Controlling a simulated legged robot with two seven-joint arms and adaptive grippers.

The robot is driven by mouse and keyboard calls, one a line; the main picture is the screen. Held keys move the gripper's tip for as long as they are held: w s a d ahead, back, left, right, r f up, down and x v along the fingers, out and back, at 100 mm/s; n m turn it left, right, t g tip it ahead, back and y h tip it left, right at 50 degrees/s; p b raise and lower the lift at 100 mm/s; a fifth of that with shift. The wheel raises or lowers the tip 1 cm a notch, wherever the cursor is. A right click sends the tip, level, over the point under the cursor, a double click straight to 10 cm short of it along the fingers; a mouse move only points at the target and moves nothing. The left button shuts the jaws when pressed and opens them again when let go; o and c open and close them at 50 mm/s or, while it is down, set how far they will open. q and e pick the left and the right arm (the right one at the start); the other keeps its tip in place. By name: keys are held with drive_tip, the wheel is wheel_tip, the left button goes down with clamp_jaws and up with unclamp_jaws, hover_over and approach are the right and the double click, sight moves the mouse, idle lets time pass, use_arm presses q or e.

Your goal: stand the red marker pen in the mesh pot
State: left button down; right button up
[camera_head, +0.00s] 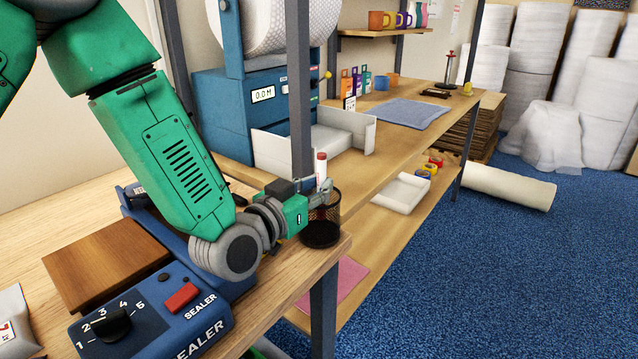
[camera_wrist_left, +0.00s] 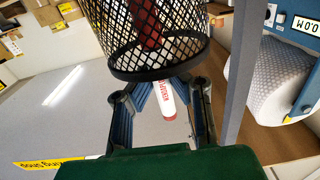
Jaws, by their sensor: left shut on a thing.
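The red marker pen (camera_head: 321,168) stands roughly upright, its white upper part and red top end showing above my left gripper (camera_head: 321,193). In the left wrist view its white lettered part (camera_wrist_left: 168,103) is between the fingers of my left gripper (camera_wrist_left: 165,90), which is shut on it. The black mesh pot (camera_head: 320,236) stands on the bench near its corner, directly below the gripper. In the left wrist view the pot (camera_wrist_left: 185,58) shows the pen's red part through its mesh, so the pen's lower part looks to be inside. Whether its tip touches the bottom is hidden. My right gripper is out of view.
A grey post (camera_head: 300,90) rises close behind the pot. A blue sealer (camera_head: 150,315) and a brown wooden block (camera_head: 105,262) are on the bench at left. A white open carton (camera_head: 315,145) and a blue machine (camera_head: 225,105) stand behind. The bench edge is right of the pot.

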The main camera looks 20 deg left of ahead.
use_arm(q)
drive_tip(key=shift+a, duration=0.25)
drive_tip(key=c, duration=1.5)
unclamp_jaws()
drive_tip(key=shift+d, duration=0.1)
drive_tip(key=shift+r, duration=0.25)
wheel_tip(320, 180, up, 9)
drive_tip(key=shift+r, duration=0.15)
